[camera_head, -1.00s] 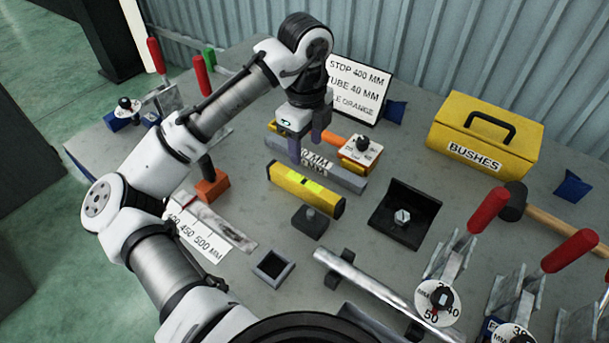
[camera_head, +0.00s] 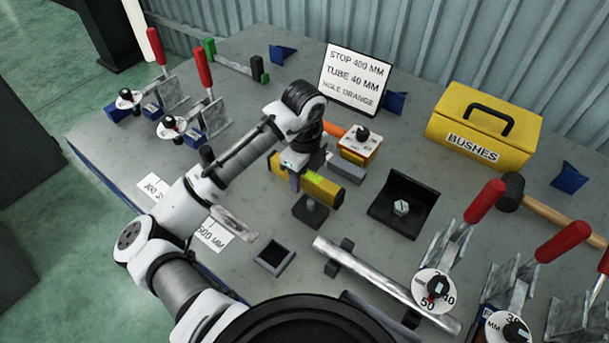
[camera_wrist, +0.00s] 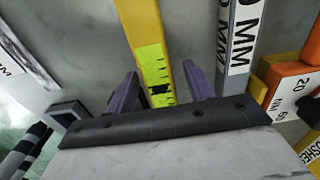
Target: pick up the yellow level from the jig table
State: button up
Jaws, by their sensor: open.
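The yellow level (camera_head: 321,188) has a green vial window and lies on the jig table (camera_head: 225,285). My gripper (camera_head: 302,173) is open over the level, hiding part of its middle in the head view. In the wrist view the level (camera_wrist: 148,42) runs between the two purple fingers of my gripper (camera_wrist: 161,88), with its vial window close to them. There is a visible gap at the left finger. I cannot tell how far down the fingers reach beside the level.
A grey marked bar (camera_head: 347,172) lies just behind the level, with an orange-handled gauge block (camera_head: 359,147) beside it. Red-handled clamps (camera_head: 484,203) stand farther right.

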jog(key=shift+f, duration=0.3)
grip_shut()
jog(key=shift+r, duration=0.1)
